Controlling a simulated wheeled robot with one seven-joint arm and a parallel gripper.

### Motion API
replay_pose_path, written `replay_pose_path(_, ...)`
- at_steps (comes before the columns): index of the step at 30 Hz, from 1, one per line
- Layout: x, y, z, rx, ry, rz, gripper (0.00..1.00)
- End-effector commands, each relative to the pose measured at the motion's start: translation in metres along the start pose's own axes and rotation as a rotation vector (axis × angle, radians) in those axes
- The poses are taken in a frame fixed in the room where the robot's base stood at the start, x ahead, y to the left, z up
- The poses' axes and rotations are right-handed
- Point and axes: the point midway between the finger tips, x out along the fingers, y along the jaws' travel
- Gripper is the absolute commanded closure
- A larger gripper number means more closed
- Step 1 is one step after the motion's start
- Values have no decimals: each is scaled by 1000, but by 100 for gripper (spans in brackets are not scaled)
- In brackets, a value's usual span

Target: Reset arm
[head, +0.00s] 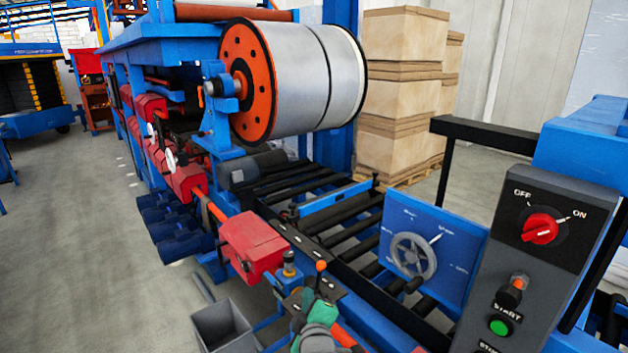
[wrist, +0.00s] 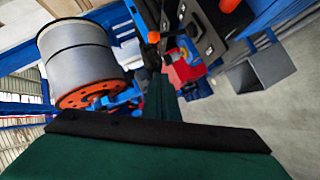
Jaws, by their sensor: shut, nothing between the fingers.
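My gripper (head: 310,298) shows in the head view at the bottom centre, small and green, with my arm below it. It is close to the near end of the roller line, by an orange-knobbed lever (head: 321,266); I cannot tell whether they touch. In the wrist view the green fingers of my gripper (wrist: 162,84) are together in the upper middle, with nothing seen between them. A wide green part of my own arm with a black band fills the bottom of that view.
A control panel (head: 545,185) with a red OFF/ON knob (head: 540,228) and green button (head: 499,327) stands right. A handwheel (head: 412,256) is on a blue plate. A grey bin (head: 224,327), red box (head: 252,246) and large roll (head: 300,80) are near. Floor at left is clear.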

Motion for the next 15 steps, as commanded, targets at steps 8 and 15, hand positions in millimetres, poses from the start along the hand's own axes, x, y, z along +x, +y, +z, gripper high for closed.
replay_pose_path(8, -28, -88, 34, 230, -7, 16, 100)
replay_pose_path(15, -69, -153, 62, 420, -21, 43, 100)
